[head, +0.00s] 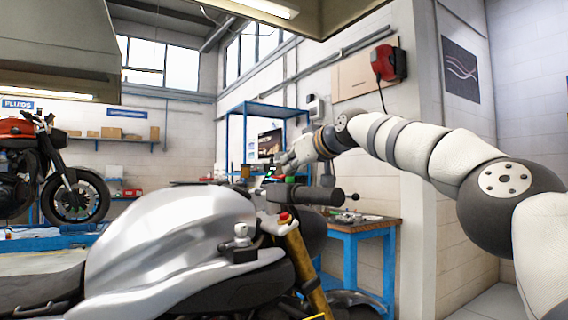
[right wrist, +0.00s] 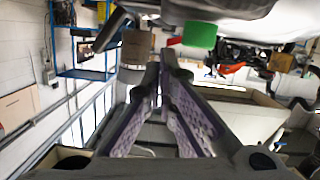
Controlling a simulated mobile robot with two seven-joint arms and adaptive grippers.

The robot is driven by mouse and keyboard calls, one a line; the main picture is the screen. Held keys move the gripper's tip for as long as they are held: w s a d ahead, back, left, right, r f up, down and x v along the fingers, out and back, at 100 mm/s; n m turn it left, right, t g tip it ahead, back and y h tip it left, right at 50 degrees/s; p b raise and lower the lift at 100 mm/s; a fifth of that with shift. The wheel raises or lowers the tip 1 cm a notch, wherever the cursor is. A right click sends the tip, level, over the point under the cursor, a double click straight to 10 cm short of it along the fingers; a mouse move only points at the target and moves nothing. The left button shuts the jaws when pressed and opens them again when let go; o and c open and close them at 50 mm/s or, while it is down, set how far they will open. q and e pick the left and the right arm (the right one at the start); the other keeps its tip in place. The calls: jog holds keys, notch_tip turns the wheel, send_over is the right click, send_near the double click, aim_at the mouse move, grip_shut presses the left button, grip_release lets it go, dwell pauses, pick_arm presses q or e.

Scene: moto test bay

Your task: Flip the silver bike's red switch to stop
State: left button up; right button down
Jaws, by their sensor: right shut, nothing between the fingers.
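The silver bike (head: 175,235) fills the lower left of the head view, its tank nearest me. Its black handlebar grip (head: 315,195) points right. A small red part (right wrist: 174,41) shows beside a green block (right wrist: 199,38) in the right wrist view. I cannot tell for sure whether this is the red switch, nor which way it is set. My right gripper (head: 285,166) is over the handlebar area; its closed fingertips (right wrist: 168,65) are empty and close to the red part and green block. Whether they touch is unclear. My left gripper is not in view.
A red-capped fitting (head: 285,217) tops the bike's gold fork (head: 307,270). A blue-legged workbench (head: 350,228) stands behind the handlebar. A red motorcycle (head: 40,165) stands at the far left. A red box (head: 391,63) hangs on the wall.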

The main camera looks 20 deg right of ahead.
jog(key=shift+w+a+f+m+g+y, duration=0.15)
jog(key=shift+w+f+m+y, duration=0.1)
jog(key=shift+f, duration=0.3)
jog(key=shift+w+a+f+m+g+y, duration=0.15)
jog(key=shift+f+m, duration=0.1)
jog(key=shift+f, duration=0.25)
jog(key=shift+d, duration=0.1)
jog(key=shift+f, duration=0.25)
dwell(0.8)
jog(key=r+v, duration=0.1)
jog(key=v, duration=0.8)
jog(key=shift+d+r, duration=0.4)
jog(key=shift+d, duration=0.05)
jog(key=shift+d, duration=0.1)
